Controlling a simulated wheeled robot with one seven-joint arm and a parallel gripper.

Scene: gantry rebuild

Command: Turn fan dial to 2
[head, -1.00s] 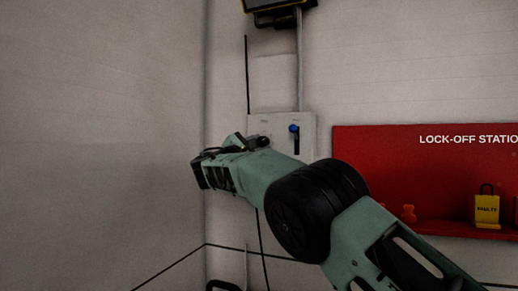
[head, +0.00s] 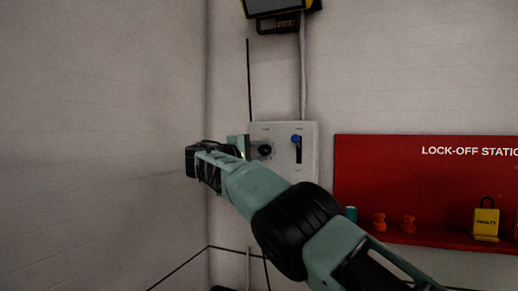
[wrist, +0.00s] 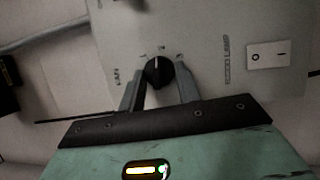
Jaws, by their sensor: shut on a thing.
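The fan dial is a black round knob (wrist: 157,72) on a pale control panel (wrist: 205,40). In the head view the dial (head: 264,150) shows at the panel's left, just right of my gripper's end. The fingertips are mostly hidden there.
A blue-topped lever in a black slot (head: 297,146) sits right of the dial. A white rocker switch (wrist: 268,54) is on the panel in the wrist view. A red lock-off board (head: 385,165) hangs to the right, a plain wall stands left, and a yellow-black device (head: 278,15) is above.

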